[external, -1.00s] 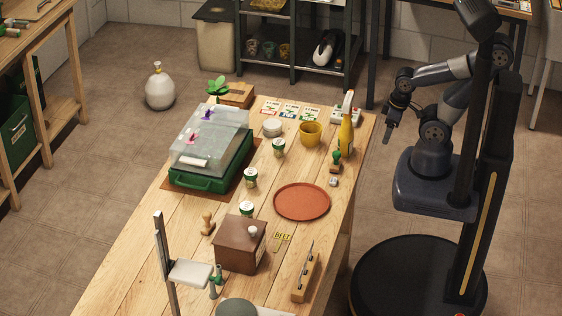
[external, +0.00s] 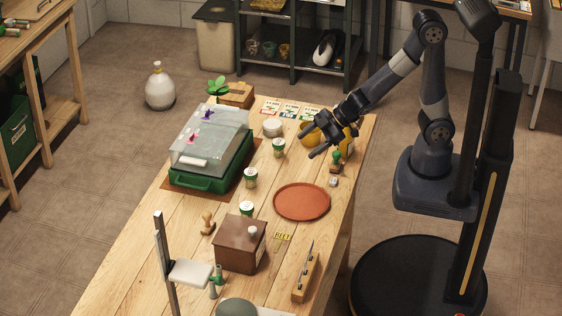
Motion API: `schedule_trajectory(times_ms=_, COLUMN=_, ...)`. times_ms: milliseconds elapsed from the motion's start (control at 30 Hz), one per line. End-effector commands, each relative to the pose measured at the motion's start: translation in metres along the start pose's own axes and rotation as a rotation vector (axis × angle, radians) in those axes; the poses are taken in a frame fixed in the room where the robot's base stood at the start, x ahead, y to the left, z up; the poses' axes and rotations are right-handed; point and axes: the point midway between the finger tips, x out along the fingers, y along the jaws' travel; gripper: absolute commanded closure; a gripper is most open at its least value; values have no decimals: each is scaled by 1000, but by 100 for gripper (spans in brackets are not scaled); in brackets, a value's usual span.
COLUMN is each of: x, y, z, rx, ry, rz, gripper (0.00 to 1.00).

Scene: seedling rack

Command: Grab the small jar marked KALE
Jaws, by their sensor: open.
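Three small green jars with white lids stand upright in a loose row on the wooden table: a far jar (external: 279,148), a middle jar (external: 250,178) and a near jar (external: 246,209), the last partly hidden behind the brown box. Their labels are too small to read, so I cannot tell which is marked KALE. My gripper (external: 306,147) is open and empty. It reaches over the table from the right, to the right of the far jar and apart from it in the picture, and partly covers the yellow pot.
A green case with a clear lid (external: 205,183) stands left of the jars. A terracotta saucer (external: 302,202) lies to their right, and a brown box (external: 240,247) stands in front. Around my gripper are a yellow pot (external: 308,139), white dishes (external: 272,127) and a green-topped stamp (external: 336,161).

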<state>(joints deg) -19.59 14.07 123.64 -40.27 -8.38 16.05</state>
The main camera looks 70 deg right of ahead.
Motion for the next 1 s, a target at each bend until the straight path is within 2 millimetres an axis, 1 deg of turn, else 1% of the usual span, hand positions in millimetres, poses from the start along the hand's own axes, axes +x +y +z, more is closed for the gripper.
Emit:
schedule_trajectory(times_ms=33, x=19, y=-5, z=-7, rx=1, ry=31, rz=-30, gripper=33)
schedule_trajectory(times_ms=100, x=42, y=-13, z=-21, rx=2, ry=87, rz=-75, gripper=33)
schedule_trajectory(times_ms=200, x=73, y=-26, z=-37, rx=7, ry=165, rz=-143, gripper=33)
schedule_trajectory(times_ms=300, x=102, y=-41, z=-48, rx=17, ry=237, rz=-215, gripper=33)
schedule_trajectory(times_ms=400, x=124, y=-56, z=-56, rx=28, ry=298, rz=-283, gripper=33)
schedule_trajectory(times_ms=500, x=140, y=-68, z=-59, rx=37, ry=342, rz=-337, gripper=33)
schedule_trajectory(times_ms=600, x=149, y=-76, z=-62, rx=46, ry=372, rz=-372, gripper=33)
schedule_trajectory(times_ms=767, x=160, y=-83, z=-67, rx=49, ry=387, rz=-391, gripper=33)
schedule_trajectory(times_ms=1000, x=190, y=-95, z=-80, rx=49, ry=387, rz=-390, gripper=33)
